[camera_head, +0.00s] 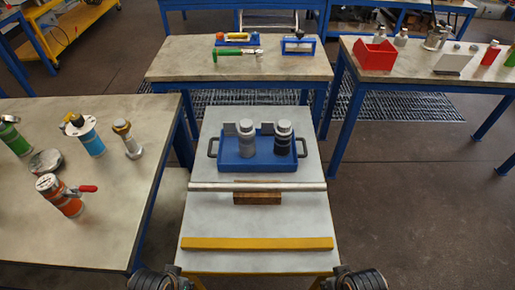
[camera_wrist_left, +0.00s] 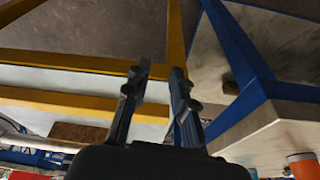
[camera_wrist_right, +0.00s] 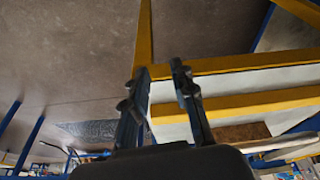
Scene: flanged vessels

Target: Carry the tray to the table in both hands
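The blue tray (camera_head: 258,164) sits on the far part of a narrow grey stand in the head view, with a dark handle at its left end and another at its right end. Two flanged vessels stand upright in it, a grey one (camera_head: 247,140) and a darker one (camera_head: 283,140). My left gripper (camera_wrist_left: 160,75) is open and empty in the left wrist view, near the yellow-edged front of the stand. My right gripper (camera_wrist_right: 160,75) is open and empty in the right wrist view. Both are well short of the tray. In the head view the fingertips are hidden.
A yellow bar (camera_head: 257,243) and a brown block (camera_head: 257,198) lie on the stand before the tray. A left table (camera_head: 100,220) holds several vessels. A far table (camera_head: 190,68) holds tools. A right table (camera_head: 400,75) bears a red bin (camera_head: 375,55). Floor (camera_head: 400,220) at right is clear.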

